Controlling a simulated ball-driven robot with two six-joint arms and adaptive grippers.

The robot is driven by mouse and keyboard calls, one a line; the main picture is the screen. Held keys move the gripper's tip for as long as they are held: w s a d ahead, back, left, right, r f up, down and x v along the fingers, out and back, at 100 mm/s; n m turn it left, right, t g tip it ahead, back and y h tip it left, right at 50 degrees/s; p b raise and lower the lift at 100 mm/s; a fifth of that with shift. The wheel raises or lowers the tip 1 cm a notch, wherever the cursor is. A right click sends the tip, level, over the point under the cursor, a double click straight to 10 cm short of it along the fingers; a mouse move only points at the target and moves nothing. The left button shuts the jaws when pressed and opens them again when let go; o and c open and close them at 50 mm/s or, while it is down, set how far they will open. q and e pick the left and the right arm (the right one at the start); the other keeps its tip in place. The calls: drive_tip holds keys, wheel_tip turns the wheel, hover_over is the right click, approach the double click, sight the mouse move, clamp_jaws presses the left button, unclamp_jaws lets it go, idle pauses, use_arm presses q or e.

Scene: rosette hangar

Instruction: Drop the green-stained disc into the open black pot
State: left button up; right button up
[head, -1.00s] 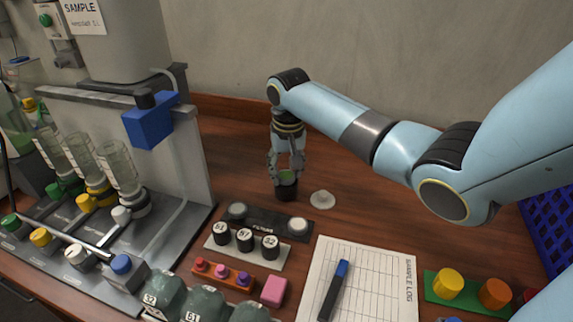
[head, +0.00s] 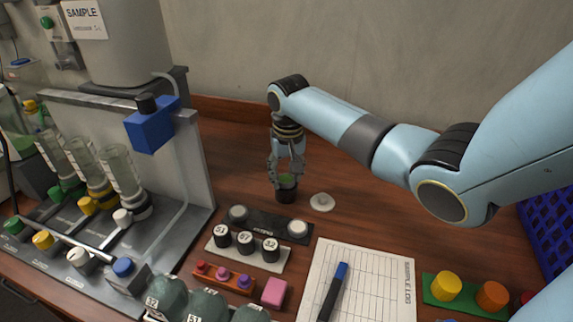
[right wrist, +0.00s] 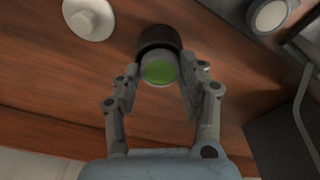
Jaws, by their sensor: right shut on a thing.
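The green-stained disc (right wrist: 159,70) is between the fingers of my right gripper (right wrist: 159,84) in the right wrist view, its green face toward the camera. In the head view my right gripper (head: 287,174) points down, shut on the disc, with a bit of green (head: 286,178) showing between the fingers. The black pot (head: 286,194) stands on the wooden bench directly under it. In the right wrist view the pot's dark rim (right wrist: 158,35) shows just behind the disc. I cannot tell whether the disc's lower edge is inside the mouth. My left gripper is out of view.
A pale knobbed lid (head: 322,202) lies right of the pot. A paper log sheet (head: 385,280) with a marker lies front right. The grey filter stand (head: 180,190) is left.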

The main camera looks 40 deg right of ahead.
idle(0.4)
drive_tip(key=o, duration=1.4)
drive_tip(key=shift+o, duration=0.2)
wheel_tip(320, 180, up, 8)
drive_tip(key=p, duration=0.9)
drive_tip(key=shift+f, duration=0.25)
